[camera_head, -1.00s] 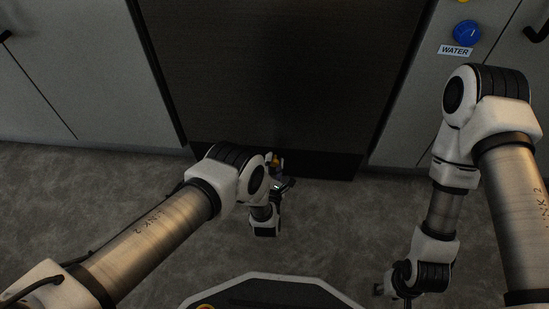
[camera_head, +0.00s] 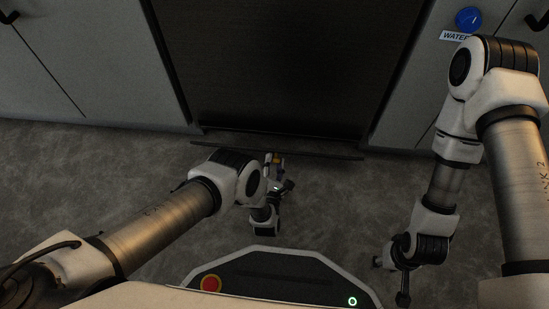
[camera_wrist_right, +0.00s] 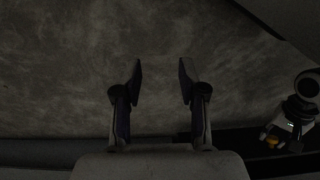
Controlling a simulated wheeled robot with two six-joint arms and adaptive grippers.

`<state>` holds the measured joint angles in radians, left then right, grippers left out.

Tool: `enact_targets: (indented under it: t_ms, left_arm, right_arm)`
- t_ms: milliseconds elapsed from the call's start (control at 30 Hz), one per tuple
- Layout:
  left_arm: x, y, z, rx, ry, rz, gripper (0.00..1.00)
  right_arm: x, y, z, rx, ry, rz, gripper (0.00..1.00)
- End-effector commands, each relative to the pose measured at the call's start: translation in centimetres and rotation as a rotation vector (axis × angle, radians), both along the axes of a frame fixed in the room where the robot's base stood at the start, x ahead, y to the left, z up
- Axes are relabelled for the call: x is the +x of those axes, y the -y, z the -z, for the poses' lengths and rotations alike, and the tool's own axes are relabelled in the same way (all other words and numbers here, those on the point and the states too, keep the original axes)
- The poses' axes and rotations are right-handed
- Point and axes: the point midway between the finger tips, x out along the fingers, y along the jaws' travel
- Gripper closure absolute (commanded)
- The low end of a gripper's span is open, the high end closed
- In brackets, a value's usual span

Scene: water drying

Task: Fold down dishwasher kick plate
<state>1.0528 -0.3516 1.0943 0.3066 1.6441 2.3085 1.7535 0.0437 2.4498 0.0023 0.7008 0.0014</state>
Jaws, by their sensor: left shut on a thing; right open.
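The dishwasher (camera_head: 290,70) is a dark panel between grey cabinets. Its kick plate (camera_head: 325,153) shows as a thin dark strip at the foot of the door, with its front edge swung out over the floor. My left gripper (camera_head: 276,160) is at the middle of that edge, shut on the kick plate; my wrist partly hides the contact. The left gripper also shows at the right of the right wrist view (camera_wrist_right: 284,138). My right gripper (camera_wrist_right: 160,75) is open and empty, with only floor between its fingers.
A blue round knob (camera_head: 468,18) with a WATER label (camera_head: 455,36) is on the right cabinet. The grey floor (camera_head: 330,205) is clear between my arms. My own base shows at the bottom of the head view.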

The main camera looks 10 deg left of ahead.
Motion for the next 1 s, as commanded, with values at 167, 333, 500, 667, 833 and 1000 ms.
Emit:
enact_targets:
  t_ms: [167, 333, 500, 667, 833, 1000]
  left_arm:
    - [-0.2, 0.2, 0.6, -0.001, -0.017, 0.007, 1.0]
    - [-0.2, 0.2, 0.6, -0.001, -0.015, 0.008, 1.0]
    - [-0.1, 0.3, 0.6, -0.002, -0.015, 0.009, 1.0]
    - [-0.1, 0.3, 0.5, -0.002, -0.013, 0.01, 1.0]
    - [0.0, 0.4, 0.5, -0.002, -0.012, 0.011, 1.0]
    - [0.0, 0.4, 0.4, -0.003, -0.011, 0.012, 1.0]
  right_arm:
    - [0.0, 0.0, 0.2, 0.0, 0.0, 0.0, 0.59]
    - [0.0, 0.0, 0.2, 0.0, 0.0, 0.0, 0.59]
    - [0.0, 0.0, 0.2, 0.0, 0.0, 0.0, 1.0]
    - [0.0, 0.0, 0.2, 0.0, -0.001, 0.019, 1.0]
    - [-0.8, -1.0, 0.6, 0.042, -0.082, 0.192, 1.0]
    - [7.6, -3.6, 2.0, 0.099, -0.103, 0.261, 1.0]
